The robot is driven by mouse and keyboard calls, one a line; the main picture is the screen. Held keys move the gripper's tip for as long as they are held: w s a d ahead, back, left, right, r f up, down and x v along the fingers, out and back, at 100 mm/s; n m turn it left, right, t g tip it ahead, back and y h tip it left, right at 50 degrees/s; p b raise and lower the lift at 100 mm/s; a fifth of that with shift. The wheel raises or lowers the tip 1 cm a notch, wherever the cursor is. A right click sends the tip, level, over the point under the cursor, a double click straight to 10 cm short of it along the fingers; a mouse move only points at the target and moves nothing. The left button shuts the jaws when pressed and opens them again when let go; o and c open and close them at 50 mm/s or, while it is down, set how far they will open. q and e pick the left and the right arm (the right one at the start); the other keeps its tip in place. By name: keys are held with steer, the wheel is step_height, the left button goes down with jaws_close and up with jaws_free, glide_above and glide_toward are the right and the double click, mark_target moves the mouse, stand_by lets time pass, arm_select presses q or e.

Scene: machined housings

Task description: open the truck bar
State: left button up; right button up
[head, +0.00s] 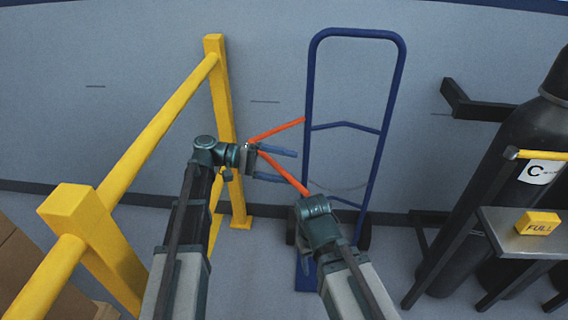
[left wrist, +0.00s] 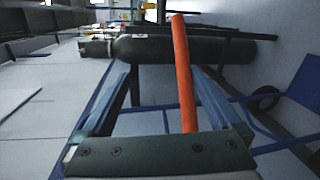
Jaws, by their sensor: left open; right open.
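A blue hand truck (head: 396,75) stands upright against the wall. An orange bar (head: 284,172) shows on its left side in two slanting stretches, which spread from near my left gripper toward the truck's left upright. My left gripper (head: 284,167) is open, with its two blue fingers pointing right. In the left wrist view the orange bar (left wrist: 182,70) runs between the spread fingers, which stand apart from it. My right gripper (head: 312,215) is low in front of the truck, near the bar's lower end. Its fingers are mostly hidden behind its wrist.
A yellow guard rail (head: 150,135) stands at the left, close to my left arm. Dark gas cylinders (head: 480,180) stand in a rack at the right, beside a small table (head: 515,240) with a yellow "FULL" block (head: 538,222). Brown boxes (head: 35,270) are at the lower left.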

arm_select(q)
steer(key=s+r+p, duration=0.1)
steer(key=s, duration=1.4)
steer(key=shift+s+d+r, duration=0.15)
steer(key=shift+d+r, duration=0.25)
steer(key=shift+d, duration=0.05)
arm_select(e)
steer(key=shift+s+r, duration=0.1)
steer(key=shift+r, duration=0.65)
